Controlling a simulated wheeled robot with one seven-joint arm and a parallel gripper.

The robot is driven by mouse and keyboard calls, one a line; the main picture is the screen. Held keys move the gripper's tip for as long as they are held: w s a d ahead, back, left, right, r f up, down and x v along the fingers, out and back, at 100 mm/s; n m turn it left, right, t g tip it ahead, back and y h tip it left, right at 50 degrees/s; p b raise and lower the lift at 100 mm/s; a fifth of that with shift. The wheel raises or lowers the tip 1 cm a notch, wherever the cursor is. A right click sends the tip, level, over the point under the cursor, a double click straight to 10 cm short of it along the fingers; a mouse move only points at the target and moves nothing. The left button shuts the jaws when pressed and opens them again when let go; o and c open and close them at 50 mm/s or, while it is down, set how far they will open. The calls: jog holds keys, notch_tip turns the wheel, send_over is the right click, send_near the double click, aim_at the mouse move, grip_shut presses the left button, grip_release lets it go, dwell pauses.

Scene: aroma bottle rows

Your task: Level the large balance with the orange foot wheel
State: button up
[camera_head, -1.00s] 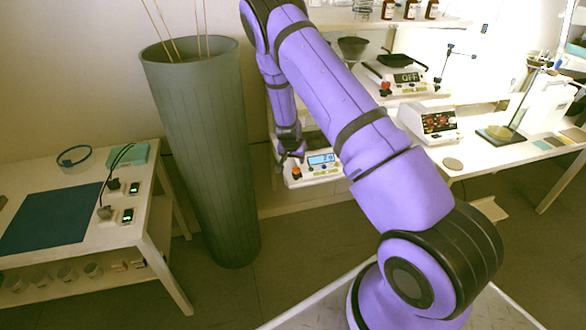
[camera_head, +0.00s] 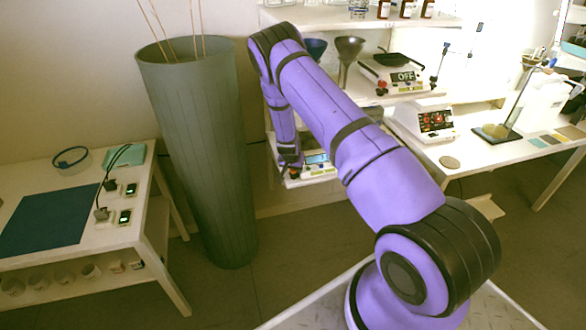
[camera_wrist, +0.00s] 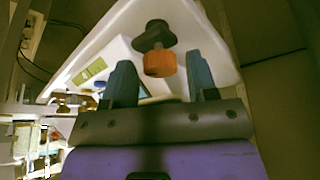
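The large balance (camera_head: 322,172) is white with a blue-lit display and sits on a low shelf, partly hidden behind my arm in the head view. In the wrist view its white body (camera_wrist: 205,40) fills the upper middle. The orange foot wheel (camera_wrist: 159,63) hangs under a dark round foot at its corner. A bit of orange (camera_head: 294,172) shows beside my gripper in the head view. My gripper (camera_wrist: 161,70) is open, with one finger to each side of the wheel in the wrist view. I cannot tell whether either finger touches it.
A tall grey-green bin (camera_head: 200,140) with thin sticks stands left of my arm. Above the balance, a shelf holds a device reading OFF (camera_head: 400,76) and funnels (camera_head: 348,48). A white table (camera_head: 140,235) stands at left. Another white device (camera_head: 432,122) sits at right.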

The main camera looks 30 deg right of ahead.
jog(key=c, duration=0.7)
jog(key=shift+a, duration=0.1)
jog(key=shift+w+m+g, duration=0.1)
jog(key=shift+m+g, duration=0.2)
jog(key=shift+m, duration=0.8)
jog(key=shift+m+g+h, duration=0.5)
jog(key=shift+m+g, duration=0.2)
jog(key=shift+m, duration=1)
jog(key=o, duration=0.9)
